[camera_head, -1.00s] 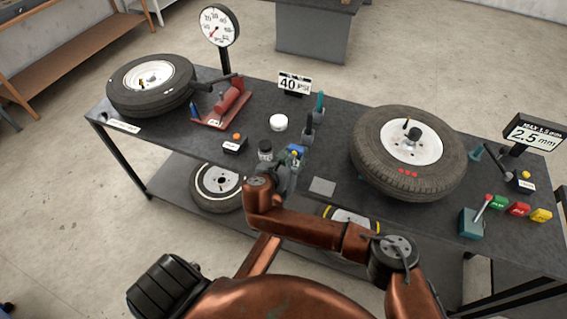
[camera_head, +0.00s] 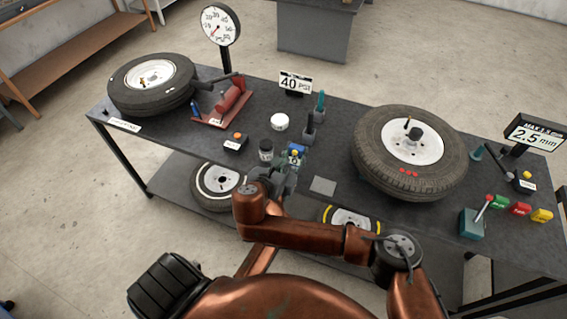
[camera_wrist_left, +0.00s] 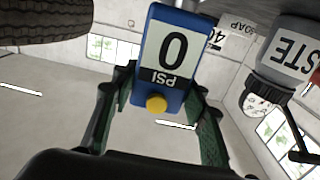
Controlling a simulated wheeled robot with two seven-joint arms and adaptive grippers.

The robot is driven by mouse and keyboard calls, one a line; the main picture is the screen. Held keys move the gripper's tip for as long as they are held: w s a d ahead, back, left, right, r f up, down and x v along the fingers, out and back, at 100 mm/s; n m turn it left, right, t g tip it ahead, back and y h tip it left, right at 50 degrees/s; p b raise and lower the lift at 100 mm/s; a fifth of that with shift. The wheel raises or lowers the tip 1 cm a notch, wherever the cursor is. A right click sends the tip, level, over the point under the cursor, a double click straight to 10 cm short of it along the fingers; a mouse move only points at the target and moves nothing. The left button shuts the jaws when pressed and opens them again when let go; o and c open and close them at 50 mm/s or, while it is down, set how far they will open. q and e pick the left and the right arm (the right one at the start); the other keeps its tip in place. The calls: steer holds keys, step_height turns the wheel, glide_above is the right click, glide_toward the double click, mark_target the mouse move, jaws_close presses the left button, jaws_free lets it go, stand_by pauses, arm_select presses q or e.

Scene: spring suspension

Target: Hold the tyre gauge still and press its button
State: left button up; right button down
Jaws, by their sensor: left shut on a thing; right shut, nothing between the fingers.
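The tyre gauge (camera_head: 296,157) is a small blue block with a white display, near the front middle of the table. In the left wrist view the gauge (camera_wrist_left: 171,45) fills the centre, its display reading 0 above an upside-down PSI. Its round yellow button (camera_wrist_left: 156,103) shows at the end facing the camera, and nothing touches it. My left gripper (camera_head: 288,168) is shut on the gauge; in the left wrist view its green-padded fingers stand on both sides of it. I cannot tell whether the gauge touches the table. My right gripper is not in view.
A tyre (camera_head: 150,98) lies at the left and a larger tyre (camera_head: 385,160) at the right. A dark jar (camera_head: 265,150), an orange-button box (camera_head: 235,144) and a white tub (camera_head: 279,122) stand left of the gauge. A grey pad (camera_head: 323,186) lies to its right.

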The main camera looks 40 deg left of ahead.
arm_select(q)
steer(key=o, duration=1.5)
